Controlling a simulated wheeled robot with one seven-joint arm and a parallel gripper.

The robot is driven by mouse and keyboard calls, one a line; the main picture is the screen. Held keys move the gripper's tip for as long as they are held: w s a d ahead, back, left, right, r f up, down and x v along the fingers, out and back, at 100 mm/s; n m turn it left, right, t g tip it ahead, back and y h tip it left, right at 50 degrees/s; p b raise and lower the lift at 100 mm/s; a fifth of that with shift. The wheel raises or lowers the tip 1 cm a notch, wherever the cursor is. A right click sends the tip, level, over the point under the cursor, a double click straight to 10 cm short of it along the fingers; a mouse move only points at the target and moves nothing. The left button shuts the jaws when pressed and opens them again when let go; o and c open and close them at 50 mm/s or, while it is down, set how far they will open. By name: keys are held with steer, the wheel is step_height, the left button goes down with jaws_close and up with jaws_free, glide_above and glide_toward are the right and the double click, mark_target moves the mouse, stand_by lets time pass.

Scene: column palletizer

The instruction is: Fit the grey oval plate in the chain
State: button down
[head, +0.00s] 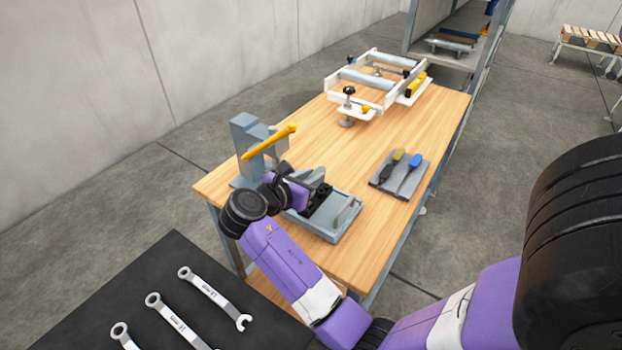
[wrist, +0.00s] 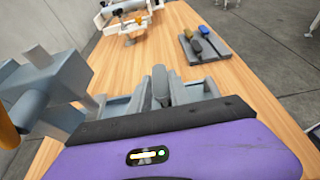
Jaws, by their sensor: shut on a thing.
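My gripper (head: 311,196) is over the near left part of the wooden bench, low at a blue-grey tray-like fixture (head: 345,222). In the wrist view, its purple housing fills the bottom, and the fingers (wrist: 168,88) reach towards the fixture. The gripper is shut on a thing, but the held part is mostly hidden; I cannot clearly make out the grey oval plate. Dark parts (head: 320,192) show at the fixture beside the gripper; I cannot tell chain links from fingers there. Whether the held part touches the chain is hidden.
A grey press (head: 245,135) with an orange lever (head: 268,143) stands close left of the gripper. A grey mat (head: 416,188) with several handled tools lies to the right. A white roller frame (head: 385,98) stands at the far end. Bare wood lies between.

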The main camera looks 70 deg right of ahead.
steer(key=shift+f+b, duration=2.15)
steer(key=shift+b, duration=0.6)
steer(key=shift+r+p, duration=0.1)
steer(key=shift+p, duration=0.8)
steer(key=shift+f+p, duration=0.6)
steer(key=shift+f, duration=0.6)
steer(key=c, duration=1.1)
jaws_free()
steer(key=shift+c, duration=0.2)
steer(key=v, duration=0.7)
steer(key=shift+a, duration=0.35)
steer(key=shift+w+r, duration=0.1)
steer(key=shift+r, duration=0.05)
